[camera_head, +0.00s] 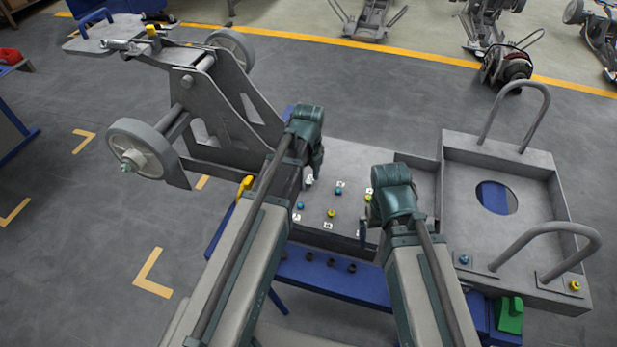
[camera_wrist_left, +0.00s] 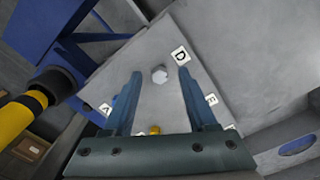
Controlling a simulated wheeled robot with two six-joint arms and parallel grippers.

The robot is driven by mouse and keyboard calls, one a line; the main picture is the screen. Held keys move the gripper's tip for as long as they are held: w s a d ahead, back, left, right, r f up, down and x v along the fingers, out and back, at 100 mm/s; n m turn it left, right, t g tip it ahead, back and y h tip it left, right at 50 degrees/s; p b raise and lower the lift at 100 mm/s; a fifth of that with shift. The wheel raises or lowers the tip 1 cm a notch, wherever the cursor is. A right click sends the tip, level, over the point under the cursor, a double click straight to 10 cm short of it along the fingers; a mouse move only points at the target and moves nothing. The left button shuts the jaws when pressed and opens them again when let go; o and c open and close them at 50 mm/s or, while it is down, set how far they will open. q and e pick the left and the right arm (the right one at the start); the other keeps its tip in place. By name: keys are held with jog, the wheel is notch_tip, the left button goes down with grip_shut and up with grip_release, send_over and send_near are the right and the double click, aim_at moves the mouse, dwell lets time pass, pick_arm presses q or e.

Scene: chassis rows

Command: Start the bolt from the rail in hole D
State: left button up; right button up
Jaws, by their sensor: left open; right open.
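A silver hex bolt head (camera_wrist_left: 159,75) stands on the grey plate (camera_wrist_left: 235,55), close to the D label (camera_wrist_left: 180,55). My left gripper (camera_wrist_left: 160,73) is open, its two fingers either side of the bolt head with gaps showing. How deep the bolt sits in hole D cannot be told. In the head view my left gripper (camera_head: 309,172) is low over the plate's back left part. My right gripper (camera_head: 366,218) is open near the plate's right edge. The blue rail (camera_head: 290,271) runs along the front with several dark round pieces (camera_head: 331,262).
Blue bolt heads (camera_head: 338,191) and yellow ones (camera_head: 331,213) sit on the plate beside other labels. A yellow-handled tool (camera_head: 245,184) stands at the plate's left, near my left gripper. A wheeled frame (camera_head: 215,105) is behind left. A grey tray with handles (camera_head: 460,185) is at right.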

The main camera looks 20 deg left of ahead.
pick_arm(q)
notch_tip(320, 180, up, 13)
jog(key=p, duration=1.3)
jog(key=shift+r, duration=0.2)
jog(key=s+d+n, duration=0.5)
jog(key=s+n, duration=0.2)
jog(key=n, duration=0.3)
jog(key=s+d+n+y, duration=0.1)
jog(key=s+d+n, duration=0.4)
jog(key=n, duration=0.6)
jog(key=shift+s+d, duration=0.25)
jog(key=shift+s, duration=0.9)
jog(key=shift+a, duration=0.1)
